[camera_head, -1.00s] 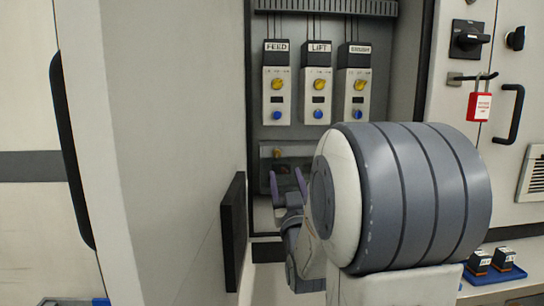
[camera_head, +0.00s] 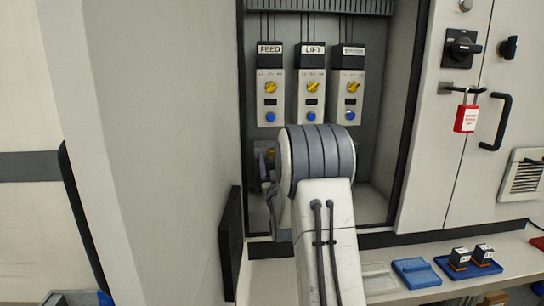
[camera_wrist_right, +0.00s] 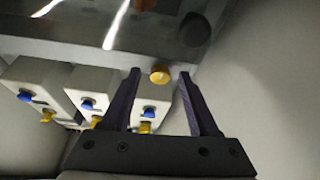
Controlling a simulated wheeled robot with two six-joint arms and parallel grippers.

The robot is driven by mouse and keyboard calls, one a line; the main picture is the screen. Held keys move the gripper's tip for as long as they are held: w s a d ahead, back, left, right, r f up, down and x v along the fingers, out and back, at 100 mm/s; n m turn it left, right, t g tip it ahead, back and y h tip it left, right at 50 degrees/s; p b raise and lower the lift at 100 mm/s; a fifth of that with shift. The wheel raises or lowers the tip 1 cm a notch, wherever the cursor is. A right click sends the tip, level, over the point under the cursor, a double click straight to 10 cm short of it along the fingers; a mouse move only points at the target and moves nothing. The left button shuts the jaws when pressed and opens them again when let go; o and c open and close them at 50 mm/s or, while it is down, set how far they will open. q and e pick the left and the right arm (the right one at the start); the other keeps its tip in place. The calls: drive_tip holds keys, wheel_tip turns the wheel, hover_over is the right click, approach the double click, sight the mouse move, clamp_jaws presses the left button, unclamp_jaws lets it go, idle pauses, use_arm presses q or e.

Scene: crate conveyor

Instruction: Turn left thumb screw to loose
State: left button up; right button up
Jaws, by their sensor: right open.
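The left thumb screw, a round brass-yellow knob (camera_wrist_right: 160,74), sits on a grey metal panel (camera_wrist_right: 95,28) inside the cabinet. In the wrist view it shows between the fingertips of my right gripper (camera_wrist_right: 160,77). The fingers stand open on either side of it, with gaps visible; whether they reach around it in depth I cannot tell. In the head view my right gripper (camera_head: 264,163) is at the panel's left end, mostly hidden by my arm. A dark round part (camera_wrist_right: 195,30) shows further along the panel. My left gripper is not in view.
Three modules with yellow knobs and blue buttons, FEED (camera_head: 270,97), LIFT (camera_head: 312,97) and a third (camera_head: 350,97), hang above the panel. The open cabinet door (camera_head: 165,150) stands close left. A red padlock (camera_head: 466,118) hangs right. Blue trays (camera_head: 417,273) lie on the bench.

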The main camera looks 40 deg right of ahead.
clamp_jaws()
drive_tip(key=shift+f+n+y+b, duration=0.1)
drive_tip(key=shift+n+y+b, duration=0.2)
drive_tip(key=shift+n+b, duration=0.35)
drive_tip(key=shift+d+n+t, duration=0.1)
drive_tip(key=shift+n+t, duration=0.2)
drive_tip(key=shift+n, duration=0.25)
unclamp_jaws()
